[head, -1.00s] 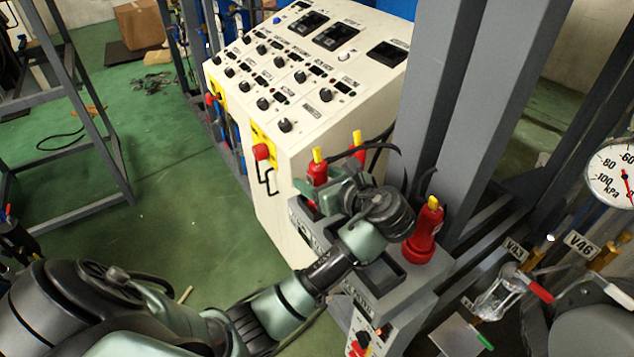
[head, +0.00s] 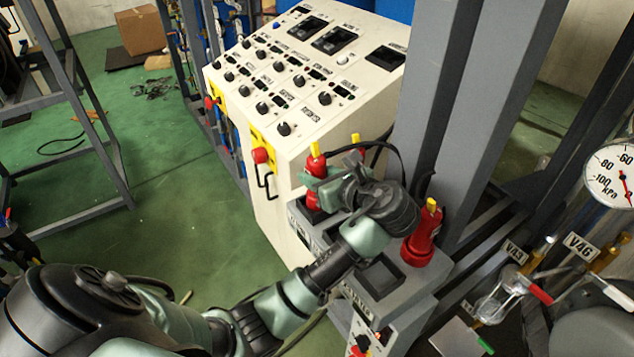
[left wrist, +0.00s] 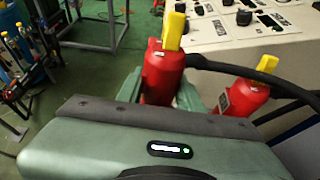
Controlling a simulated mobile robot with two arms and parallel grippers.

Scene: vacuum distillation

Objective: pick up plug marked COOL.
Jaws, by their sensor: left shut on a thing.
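My left gripper (head: 318,187) is shut on a red plug (head: 314,167) with a yellow top, at the far end of a grey socket box. The left wrist view shows this plug (left wrist: 162,76) upright between the pale green fingers. A second red plug (head: 357,152) with a yellow top stands just behind it and shows to its right in the left wrist view (left wrist: 241,98). A third red plug (head: 422,238) stands on the near part of the box, right of my wrist. I cannot read COOL on any plug. The held plug's lower end is partly hidden.
The cream control console (head: 290,105) with knobs stands just beyond the plugs. Grey upright posts (head: 480,110) rise to the right. A black cable (head: 385,147) arches behind the gripper. A gauge (head: 612,177) and valves are at the right.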

